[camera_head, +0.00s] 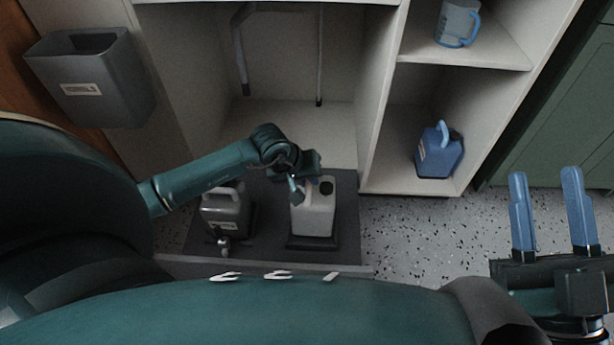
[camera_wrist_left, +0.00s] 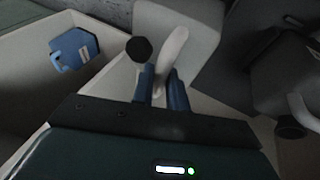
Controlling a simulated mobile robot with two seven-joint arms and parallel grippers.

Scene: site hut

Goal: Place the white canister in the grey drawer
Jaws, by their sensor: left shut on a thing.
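The white canister (camera_head: 315,217), with a black cap and a moulded handle, is over the dark grey pulled-out drawer (camera_head: 269,240) in the head view, at its right part. I cannot tell whether its base rests on the drawer floor. My left gripper (camera_head: 297,192) is shut on its handle from above. In the left wrist view the fingers (camera_wrist_left: 163,78) close around the handle of the white canister (camera_wrist_left: 200,35). My right gripper (camera_head: 546,172) is open and empty at the right.
A grey canister (camera_head: 222,212) stands in the drawer left of the white one. A blue canister (camera_head: 439,155) stands on the lower shelf, and a clear jug with a blue handle (camera_head: 457,22) above it. A grey bin (camera_head: 95,85) is at upper left. Speckled floor (camera_head: 420,235) lies clear.

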